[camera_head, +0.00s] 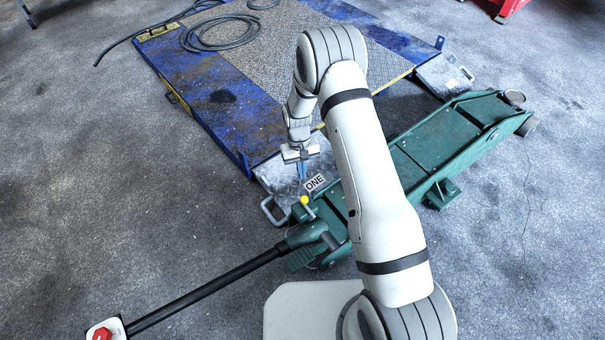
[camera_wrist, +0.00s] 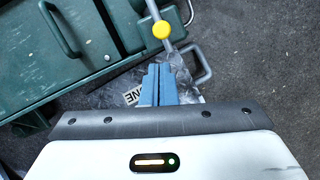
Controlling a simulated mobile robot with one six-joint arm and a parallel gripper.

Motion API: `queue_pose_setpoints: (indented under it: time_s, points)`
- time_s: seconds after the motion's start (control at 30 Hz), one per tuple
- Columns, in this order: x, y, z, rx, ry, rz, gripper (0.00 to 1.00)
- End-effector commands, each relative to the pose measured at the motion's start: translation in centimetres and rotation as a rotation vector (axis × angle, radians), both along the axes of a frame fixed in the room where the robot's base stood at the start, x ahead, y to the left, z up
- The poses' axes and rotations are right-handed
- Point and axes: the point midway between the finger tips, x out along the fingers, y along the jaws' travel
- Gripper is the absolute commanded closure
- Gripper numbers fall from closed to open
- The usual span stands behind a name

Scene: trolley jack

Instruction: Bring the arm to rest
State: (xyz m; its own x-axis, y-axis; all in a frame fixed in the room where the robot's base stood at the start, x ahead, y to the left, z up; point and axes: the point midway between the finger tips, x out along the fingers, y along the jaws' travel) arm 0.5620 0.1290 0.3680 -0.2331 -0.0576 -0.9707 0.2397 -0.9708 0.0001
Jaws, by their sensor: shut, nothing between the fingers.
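A yellow knob (camera_wrist: 161,29) on a grey lever shows just beyond the fingertips, with a visible gap in the picture. The knob also shows in the head view (camera_head: 304,200). My arm hides part of the jack's middle.
A plate marked ONE (camera_head: 315,183) lies beside the jack. The jack's black handle (camera_head: 210,295) reaches lower left to a white and red end. The blue platform (camera_head: 225,100) with a coiled hose (camera_head: 215,35) lies behind. Grey floor at left and right is mostly clear.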

Motion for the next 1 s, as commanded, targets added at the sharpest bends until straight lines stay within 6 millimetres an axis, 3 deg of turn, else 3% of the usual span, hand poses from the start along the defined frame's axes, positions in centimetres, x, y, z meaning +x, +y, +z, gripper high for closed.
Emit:
queue_pose_setpoints:
  time_s: [0.4,0.47,0.53,0.67,0.8,1.0]
  points:
    - [0.0,-0.1,0.0,0.000,-0.001,-0.001,1.00]
    - [0.1,-0.1,0.6,0.001,-0.004,-0.002,1.00]
    - [0.2,-0.3,2.4,0.003,-0.012,-0.006,1.00]
    - [0.2,-1.2,9.2,0.011,-0.046,-0.022,1.00]
    - [-0.6,-2.8,18.7,0.021,-0.093,-0.047,1.00]
    - [-3.2,-5.2,31.1,0.034,-0.162,-0.083,1.00]
